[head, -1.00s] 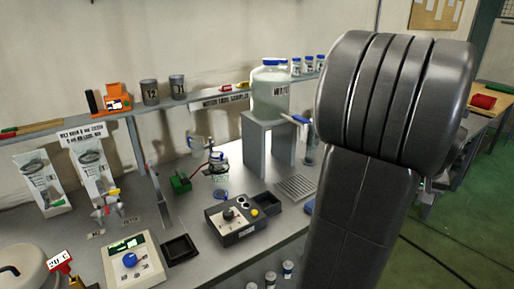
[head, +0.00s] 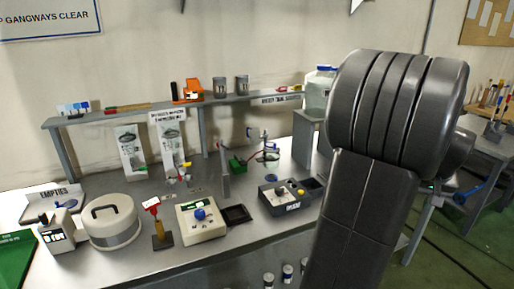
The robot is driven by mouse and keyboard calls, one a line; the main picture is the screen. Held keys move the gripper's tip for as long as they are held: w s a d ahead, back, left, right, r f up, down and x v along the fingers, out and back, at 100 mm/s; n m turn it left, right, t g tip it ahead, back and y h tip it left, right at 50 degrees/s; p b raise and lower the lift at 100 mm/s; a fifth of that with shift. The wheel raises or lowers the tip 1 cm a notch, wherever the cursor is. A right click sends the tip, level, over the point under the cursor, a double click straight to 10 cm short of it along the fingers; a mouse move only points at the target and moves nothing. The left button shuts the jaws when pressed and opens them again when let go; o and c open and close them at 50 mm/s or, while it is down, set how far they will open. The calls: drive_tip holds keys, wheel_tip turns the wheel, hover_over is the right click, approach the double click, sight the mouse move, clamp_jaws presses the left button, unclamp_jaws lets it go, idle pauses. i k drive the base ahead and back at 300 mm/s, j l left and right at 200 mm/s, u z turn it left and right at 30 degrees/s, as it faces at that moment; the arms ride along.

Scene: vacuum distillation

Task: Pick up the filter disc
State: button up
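I cannot make out the filter disc in the head view; if it is on the bench, it is too small to tell or hidden. My gripper is not in view; only a large dark grey part of my arm shows, covering the right of the picture. A small group of funnel-like pieces (head: 182,172) with a yellow bit stands on the bench (head: 215,262) in front of two picture cards. A flask-like glass vessel (head: 271,159) with a red tube stands further right, near a green block (head: 237,166).
A round lidded pot (head: 112,226), a white device with a blue knob (head: 201,220), a black square tray (head: 236,215) and a dark control box (head: 285,198) stand along the bench. A shelf (head: 135,112) runs behind.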

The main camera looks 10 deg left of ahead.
sight(272, 145)
drive_tip(key=u, duration=1.8)
drive_tip(key=i+l+u, duration=0.1)
drive_tip(key=l, duration=0.75)
drive_tip(key=i+l+u, duration=0.1)
drive_tip(key=l, duration=0.8)
drive_tip(key=i+l+u, duration=0.15)
drive_tip(key=l, duration=0.75)
